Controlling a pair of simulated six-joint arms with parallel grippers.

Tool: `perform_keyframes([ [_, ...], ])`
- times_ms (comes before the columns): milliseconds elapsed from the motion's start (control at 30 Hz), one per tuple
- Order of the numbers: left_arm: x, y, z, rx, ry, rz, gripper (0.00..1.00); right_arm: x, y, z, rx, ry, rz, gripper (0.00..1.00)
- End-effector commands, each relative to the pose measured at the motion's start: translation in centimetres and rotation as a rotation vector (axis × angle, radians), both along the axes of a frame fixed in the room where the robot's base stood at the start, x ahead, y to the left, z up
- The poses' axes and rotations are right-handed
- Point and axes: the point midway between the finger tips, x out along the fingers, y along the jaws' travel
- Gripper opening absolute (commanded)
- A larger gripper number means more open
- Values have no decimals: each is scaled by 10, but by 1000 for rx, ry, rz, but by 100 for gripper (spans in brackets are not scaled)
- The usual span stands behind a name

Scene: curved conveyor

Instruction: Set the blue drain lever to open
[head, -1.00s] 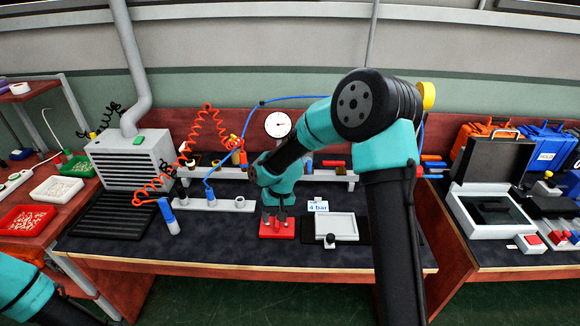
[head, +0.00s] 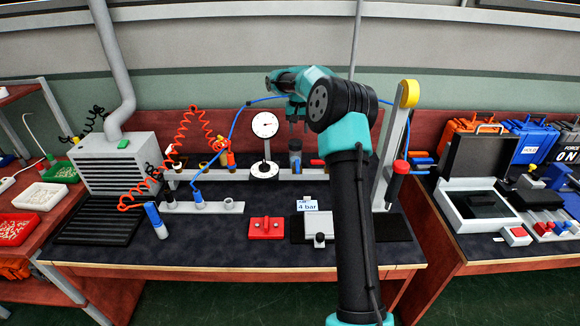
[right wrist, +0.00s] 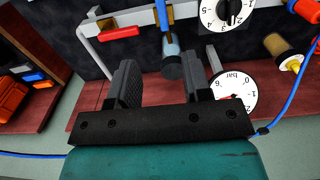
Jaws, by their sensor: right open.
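The blue drain lever (right wrist: 161,14) shows in the right wrist view as a narrow blue bar at the top edge, at the end of a grey-blue filter bowl (right wrist: 172,62). In the head view the dark bowl (head: 295,146) hangs on the grey rail at the back of the bench, with a bit of blue at its lower end. My right gripper (head: 296,118) is open and points down just above the bowl; in the right wrist view its fingers (right wrist: 158,80) stand on either side of the bowl. Contact cannot be told. My left gripper is out of view.
A round gauge (head: 265,125) stands left of the bowl. A red-handled valve (right wrist: 120,32) is beside it. A grey post with a yellow top (head: 409,94) stands to the right.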

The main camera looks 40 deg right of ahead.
Motion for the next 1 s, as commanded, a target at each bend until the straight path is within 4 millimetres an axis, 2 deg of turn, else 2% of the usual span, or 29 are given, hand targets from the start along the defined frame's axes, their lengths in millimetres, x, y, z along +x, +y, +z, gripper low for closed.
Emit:
perform_keyframes([
  [200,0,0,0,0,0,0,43,1,1,-2,1,-1,2,45],
  [367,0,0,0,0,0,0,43,1,1,-12,1,1,2,45],
  [567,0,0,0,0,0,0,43,0,1,-40,2,2,1,45],
  [1000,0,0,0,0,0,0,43,0,1,-115,1,1,2,45],
])
